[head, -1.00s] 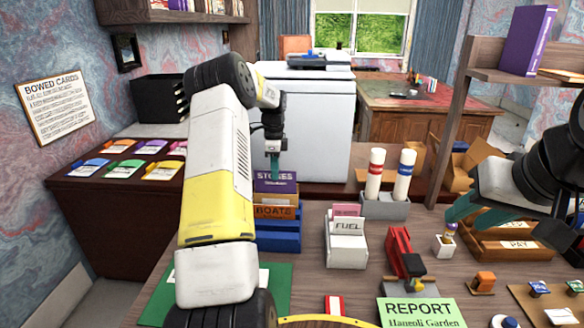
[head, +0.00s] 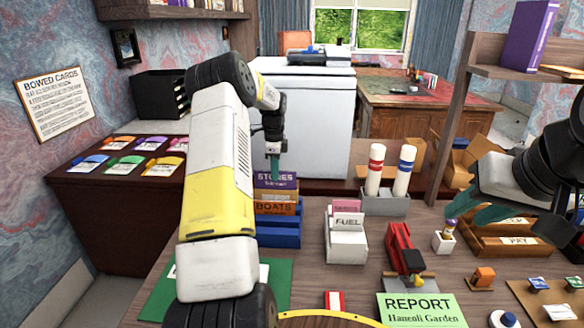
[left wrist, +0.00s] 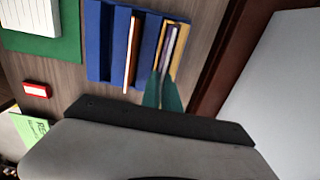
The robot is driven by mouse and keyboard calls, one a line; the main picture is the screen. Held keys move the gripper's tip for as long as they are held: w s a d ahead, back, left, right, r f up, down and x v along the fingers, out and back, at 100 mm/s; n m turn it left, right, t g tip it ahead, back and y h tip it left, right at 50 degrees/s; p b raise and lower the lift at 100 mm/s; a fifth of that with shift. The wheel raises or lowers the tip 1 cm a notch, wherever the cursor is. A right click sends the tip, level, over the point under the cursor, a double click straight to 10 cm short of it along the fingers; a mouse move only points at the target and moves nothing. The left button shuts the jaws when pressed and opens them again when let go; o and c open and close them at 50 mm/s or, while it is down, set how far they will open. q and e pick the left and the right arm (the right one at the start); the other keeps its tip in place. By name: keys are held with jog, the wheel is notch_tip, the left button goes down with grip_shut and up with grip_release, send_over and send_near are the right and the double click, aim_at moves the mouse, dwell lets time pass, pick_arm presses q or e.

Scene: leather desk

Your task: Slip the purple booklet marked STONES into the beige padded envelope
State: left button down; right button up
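The purple booklet (head: 275,180), its title reading like STONES, stands upright at the back of the blue rack (head: 279,239), behind an orange BOATS booklet (head: 274,208). My left gripper (head: 274,170) is over its top edge. In the left wrist view the teal fingers (left wrist: 163,92) flank the booklet's thin edge and appear shut on it. The beige padded envelope (left wrist: 179,48) is in the rack's end slot, its mouth around the booklet's edge. How deep the booklet sits is hidden. My right gripper (head: 478,213) is open and empty at the right.
A white FUEL holder (head: 346,243), a grey stand with two tubes (head: 384,202) and a red stapler-like tool (head: 402,250) stand right of the rack. Wooden trays (head: 505,241) lie under my right gripper. A green mat (left wrist: 62,42) lies beside the rack.

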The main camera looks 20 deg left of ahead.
pick_arm(q)
jog(key=shift+f, duration=0.45)
jog(key=c, duration=1.5)
grip_release()
jog(key=shift+c, duration=0.2)
jog(key=shift+r, duration=2.95)
jog(key=shift+s, duration=0.1)
